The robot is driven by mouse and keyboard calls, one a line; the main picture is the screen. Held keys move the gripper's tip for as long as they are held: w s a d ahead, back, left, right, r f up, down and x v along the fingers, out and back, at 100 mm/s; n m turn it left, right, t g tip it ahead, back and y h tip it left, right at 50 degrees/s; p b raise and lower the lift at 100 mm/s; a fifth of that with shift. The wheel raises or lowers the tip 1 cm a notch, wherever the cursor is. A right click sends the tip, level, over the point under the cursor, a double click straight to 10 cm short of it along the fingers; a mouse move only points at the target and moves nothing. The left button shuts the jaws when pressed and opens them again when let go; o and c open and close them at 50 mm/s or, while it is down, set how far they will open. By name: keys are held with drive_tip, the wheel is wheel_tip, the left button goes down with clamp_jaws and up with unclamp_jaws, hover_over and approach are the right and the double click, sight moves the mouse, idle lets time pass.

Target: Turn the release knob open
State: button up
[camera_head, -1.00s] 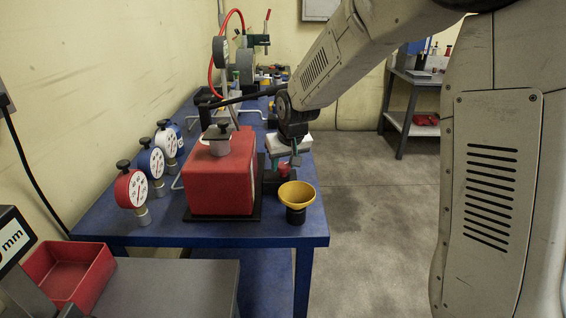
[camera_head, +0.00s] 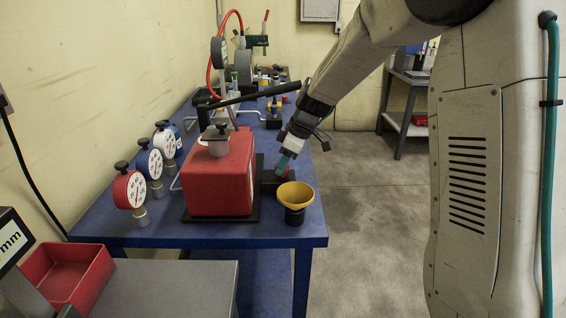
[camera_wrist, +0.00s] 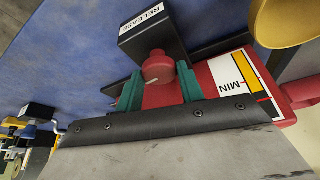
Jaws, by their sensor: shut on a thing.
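The release knob (camera_wrist: 157,68) is red and round with a pale mark on its edge. It sits on a black block (camera_wrist: 148,32) labelled RELEASE. In the wrist view my gripper (camera_wrist: 160,72) has its two teal fingers on either side of the knob, shut on it. In the head view my gripper (camera_head: 283,166) comes down tilted at the right side of the red pump body (camera_head: 219,181), and the knob (camera_head: 284,172) is partly hidden by the fingers.
A yellow funnel (camera_head: 295,193) stands close in front of the knob block. A black lever (camera_head: 250,98) passes above the pump. Several dial gauges (camera_head: 130,190) stand on the left of the blue bench (camera_head: 160,235). The floor to the right is clear.

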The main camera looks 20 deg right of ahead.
drive_tip(key=n+g, duration=0.1)
drive_tip(key=n, duration=0.3)
drive_tip(key=n+g, duration=0.1)
drive_tip(key=n, duration=0.1)
drive_tip(key=shift+w+d+g+y, duration=0.1)
drive_tip(key=shift+w+g+y, duration=0.15)
drive_tip(key=shift+g+y, duration=0.05)
drive_tip(key=n+g, duration=0.1)
drive_tip(key=n, duration=0.2)
drive_tip(key=n+g, duration=0.1)
drive_tip(key=n, duration=0.2)
drive_tip(key=shift+w+n, duration=0.1)
drive_tip(key=shift+n, duration=0.3)
drive_tip(key=shift+h, duration=0.4)
drive_tip(key=o, duration=1)
drive_tip(key=shift+c, duration=0.2)
drive_tip(key=v, duration=0.8)
drive_tip(key=shift+w, duration=0.15)
drive_tip(key=shift+f, duration=0.15)
